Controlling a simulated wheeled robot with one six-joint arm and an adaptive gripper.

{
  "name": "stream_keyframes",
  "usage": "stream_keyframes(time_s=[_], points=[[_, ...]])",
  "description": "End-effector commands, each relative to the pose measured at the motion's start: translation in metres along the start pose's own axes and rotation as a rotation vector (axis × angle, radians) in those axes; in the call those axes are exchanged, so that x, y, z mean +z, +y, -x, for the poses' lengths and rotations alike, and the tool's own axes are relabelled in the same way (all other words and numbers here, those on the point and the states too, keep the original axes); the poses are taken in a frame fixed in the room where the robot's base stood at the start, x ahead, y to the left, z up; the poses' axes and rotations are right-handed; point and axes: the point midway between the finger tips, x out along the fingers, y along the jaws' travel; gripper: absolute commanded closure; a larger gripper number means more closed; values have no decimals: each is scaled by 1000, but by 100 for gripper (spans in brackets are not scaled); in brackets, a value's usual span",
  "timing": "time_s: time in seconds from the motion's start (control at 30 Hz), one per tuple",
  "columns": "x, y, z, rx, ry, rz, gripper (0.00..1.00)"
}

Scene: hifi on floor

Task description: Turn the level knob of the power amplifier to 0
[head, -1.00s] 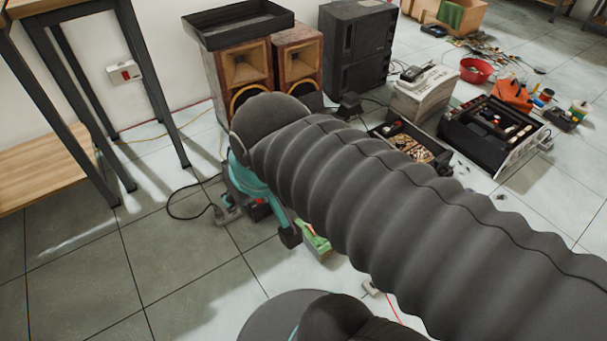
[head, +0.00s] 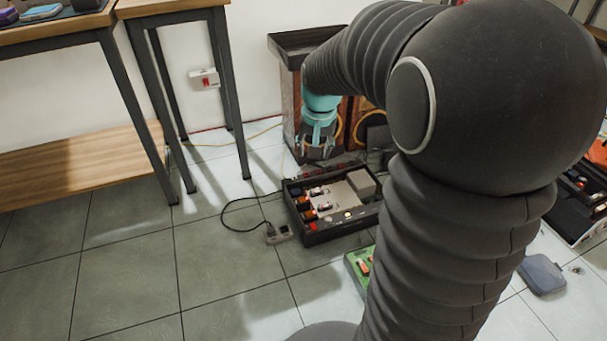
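An open black electronics chassis (head: 318,236) sits on the tiled floor, with a grey block, orange and white parts and a small lit yellowish spot inside. It may be the power amplifier; no label can be read, and I cannot make out a level knob or its setting. A second black device (head: 586,207) is partly cut off at the right edge. My gripper (head: 318,152) hangs beneath the teal wrist, behind the chassis in the picture and in front of the wooden speakers. It appears apart from the chassis. Its fingers are too small and dark to tell open from shut.
A power strip (head: 279,233) with a black cord lies left of the chassis. A green board (head: 356,259) and a grey-blue pouch (head: 541,274) lie nearer. Wooden speakers (head: 290,105) stand behind, a metal-legged table (head: 148,100) at left. Floor at lower left is clear.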

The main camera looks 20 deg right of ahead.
Motion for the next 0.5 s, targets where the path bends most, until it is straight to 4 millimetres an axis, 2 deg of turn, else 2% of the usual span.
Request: stream_keyframes(time_s=[0.03,0.2,0.37,0.5], points=[[-12,2,-20,8,-20,-25,49],[-47,10,-82,29,-66,-109,49],[-72,22,-147,50,-109,-189,49],[-87,36,-209,69,-145,-261,49]])
